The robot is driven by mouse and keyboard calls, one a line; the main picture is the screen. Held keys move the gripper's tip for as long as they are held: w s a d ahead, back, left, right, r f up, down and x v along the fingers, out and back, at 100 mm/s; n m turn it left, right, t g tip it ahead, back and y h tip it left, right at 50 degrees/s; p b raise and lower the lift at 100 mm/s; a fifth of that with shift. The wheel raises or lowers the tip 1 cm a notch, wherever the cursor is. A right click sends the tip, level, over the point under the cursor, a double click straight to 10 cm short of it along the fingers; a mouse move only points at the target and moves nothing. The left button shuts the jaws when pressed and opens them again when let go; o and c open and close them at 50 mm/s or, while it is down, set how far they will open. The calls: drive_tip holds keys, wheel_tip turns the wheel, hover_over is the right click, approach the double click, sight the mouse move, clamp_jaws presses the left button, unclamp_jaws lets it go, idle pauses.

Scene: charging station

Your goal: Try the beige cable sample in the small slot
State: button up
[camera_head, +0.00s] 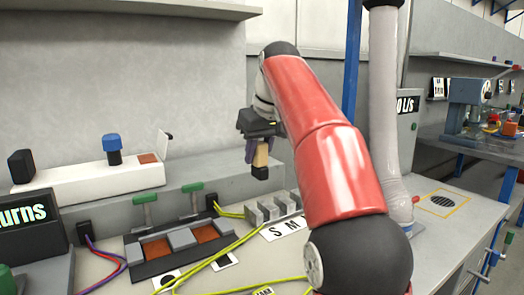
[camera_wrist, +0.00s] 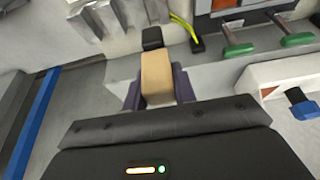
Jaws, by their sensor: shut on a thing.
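My gripper (camera_head: 259,149) is shut on the beige cable sample (camera_head: 261,156) and holds it in the air, black end pointing down. In the wrist view the beige sample (camera_wrist: 157,75) sits between the purple fingers of my gripper (camera_wrist: 158,90), with its black tip (camera_wrist: 152,38) beyond them. The grey slotted block (camera_head: 270,209) stands on the bench below and slightly right of the sample. It also shows at the upper left of the wrist view (camera_wrist: 105,18). A white label (camera_head: 284,229) with S and M lies before it. The sample is apart from the block.
A fixture with green-handled clamps (camera_head: 178,240) and yellow cables (camera_head: 230,246) lie left of the block. A white unit with a blue knob (camera_head: 112,150) stands at the back left. A dark display (camera_head: 30,228) is at far left. A grey ledge (camera_head: 235,186) runs behind.

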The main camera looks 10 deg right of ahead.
sight(258, 177)
drive_tip(key=shift+f, duration=0.1)
drive_tip(key=shift+f+b, duration=2.35)
drive_tip(key=shift+f, duration=0.45)
drive_tip(key=shift+p, duration=0.75)
drive_tip(key=shift+f+b, duration=0.75)
drive_tip(key=shift+f, duration=0.2)
drive_tip(key=shift+r, duration=0.15)
drive_tip(key=shift+r+p, duration=0.5)
drive_tip(key=shift+p, duration=0.35)
drive_tip(key=shift+p, duration=0.4)
idle(0.3)
drive_tip(key=shift+f, duration=0.55)
idle(1.0)
